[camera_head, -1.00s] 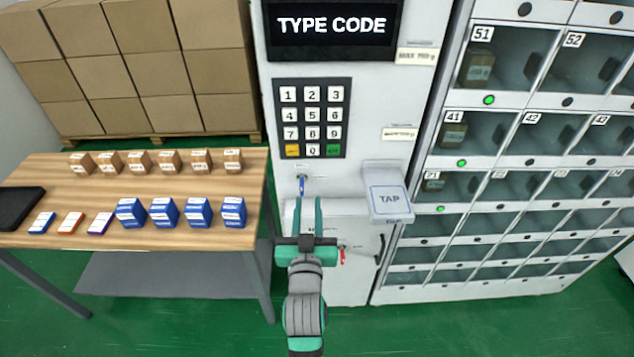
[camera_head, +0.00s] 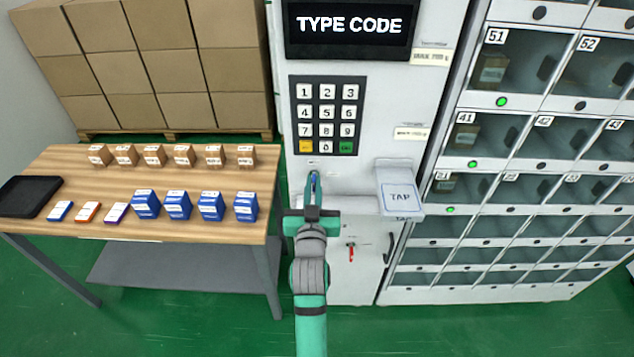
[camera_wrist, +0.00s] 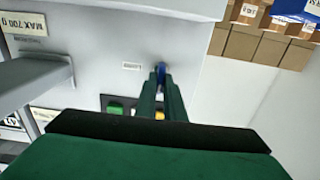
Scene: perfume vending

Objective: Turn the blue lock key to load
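The blue lock key (camera_head: 314,180) sits in its lock on the white machine front, below the keypad. It also shows in the wrist view (camera_wrist: 161,70), between the fingertips. My gripper (camera_head: 314,188) points at the machine front with its fingers drawn close together on the key; it also shows in the wrist view (camera_wrist: 161,84). The fingers hide most of the key, so its exact angle is hard to tell. The screen (camera_head: 350,27) reads TYPE CODE.
A keypad (camera_head: 327,115) is above the key. The TAP reader (camera_head: 400,193) sticks out to its right. A red key (camera_head: 350,254) and a dark handle (camera_head: 389,248) are lower down. Lockers (camera_head: 520,180) stand right; a wooden table (camera_head: 120,180) with small boxes stands left.

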